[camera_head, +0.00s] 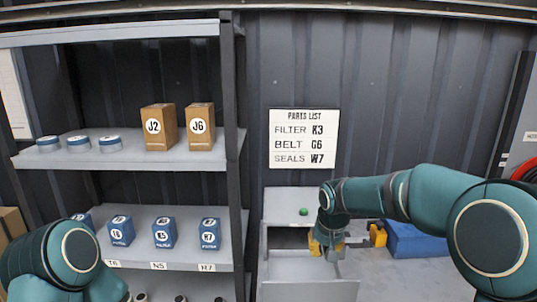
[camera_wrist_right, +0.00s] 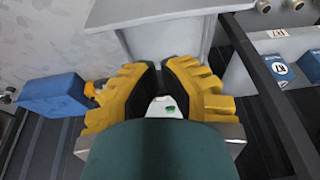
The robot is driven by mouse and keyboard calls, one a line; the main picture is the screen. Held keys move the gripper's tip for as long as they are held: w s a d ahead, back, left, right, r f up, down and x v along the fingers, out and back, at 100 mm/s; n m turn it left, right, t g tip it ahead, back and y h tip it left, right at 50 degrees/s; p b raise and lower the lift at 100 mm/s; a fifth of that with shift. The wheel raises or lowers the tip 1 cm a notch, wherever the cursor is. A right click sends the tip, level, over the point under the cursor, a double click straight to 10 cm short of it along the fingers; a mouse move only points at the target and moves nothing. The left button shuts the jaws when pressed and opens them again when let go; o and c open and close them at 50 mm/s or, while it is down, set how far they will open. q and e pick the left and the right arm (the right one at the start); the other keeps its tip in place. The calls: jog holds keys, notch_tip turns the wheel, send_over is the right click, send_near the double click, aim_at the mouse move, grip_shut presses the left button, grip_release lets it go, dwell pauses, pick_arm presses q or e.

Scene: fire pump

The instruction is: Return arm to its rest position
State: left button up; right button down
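My right arm (camera_head: 425,197) reaches in from the right across the front of a grey cabinet. My right gripper (camera_head: 328,246) points down over the open drawer (camera_head: 310,290), partly hidden by its own wrist. In the right wrist view its yellow fingers with black pads (camera_wrist_right: 161,70) stand a little apart. A small white piece with a green mark (camera_wrist_right: 167,107) shows between the finger bases; I cannot tell whether it belongs to the gripper. My left arm (camera_head: 65,258) is folded at the lower left, its gripper out of view.
A green round piece (camera_head: 303,211) sits on the cabinet top (camera_head: 282,205). A blue box (camera_head: 415,240) stands right of the cabinet, with a yellow object (camera_head: 378,235) beside it. Shelves at left hold cartons (camera_head: 159,127), blue-banded discs (camera_head: 78,142) and blue filter boxes (camera_head: 164,233).

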notch_tip(320, 180, down, 18)
jog(key=s+a+g+y+b, duration=0.1)
jog(key=s+a+y+b, duration=0.1)
pick_arm(q)
notch_tip(320, 180, down, 8)
jog(key=w+b, duration=0.1)
jog(key=b, duration=0.3)
jog(key=shift+d+f+b, duration=0.2)
jog(key=shift+f+b, duration=0.05)
jog(key=shift+b, duration=0.15)
pick_arm(e)
jog(key=s+a+f+m+y, duration=0.1)
jog(key=s+f+m, duration=0.1)
jog(key=s+f, duration=1.7)
jog(key=s, duration=0.3)
jog(key=shift+a+f+y, duration=0.3)
jog(key=shift+a, duration=0.05)
